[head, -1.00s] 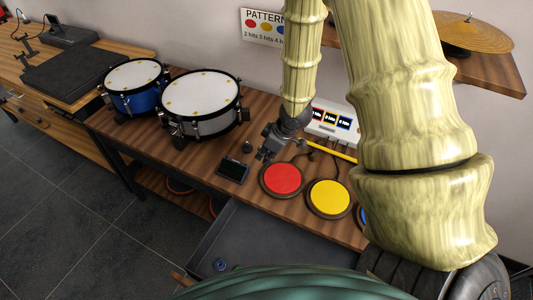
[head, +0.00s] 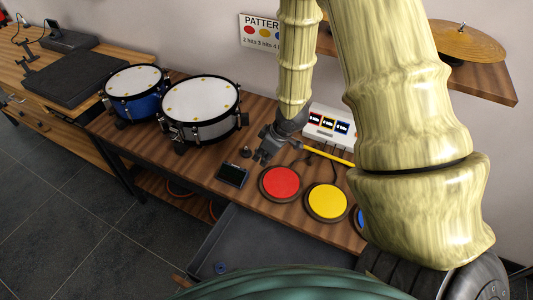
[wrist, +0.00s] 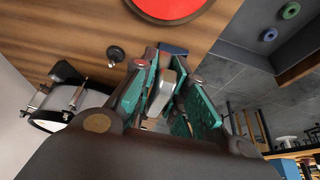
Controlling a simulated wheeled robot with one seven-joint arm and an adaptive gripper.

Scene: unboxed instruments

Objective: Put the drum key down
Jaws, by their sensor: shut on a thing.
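My gripper (head: 268,150) is low over the wooden bench, between the grey drum and the red pad. In the wrist view its teal-lined fingers (wrist: 162,92) are shut on a grey metal piece, which I take for the drum key (wrist: 170,84). The fingers hide part of the key. In the head view the key cannot be made out, and I cannot tell whether it touches the bench. A small dark knob-shaped piece (head: 246,152) stands on the bench beside the gripper, and also shows in the wrist view (wrist: 115,53).
A dark-screened device (head: 233,174) lies in front of the gripper. The red pad (head: 281,183) and yellow pad (head: 327,202) are to the right. A grey drum (head: 199,105) and blue drum (head: 135,88) stand left. A white box (head: 331,123) and yellow stick (head: 330,153) are behind.

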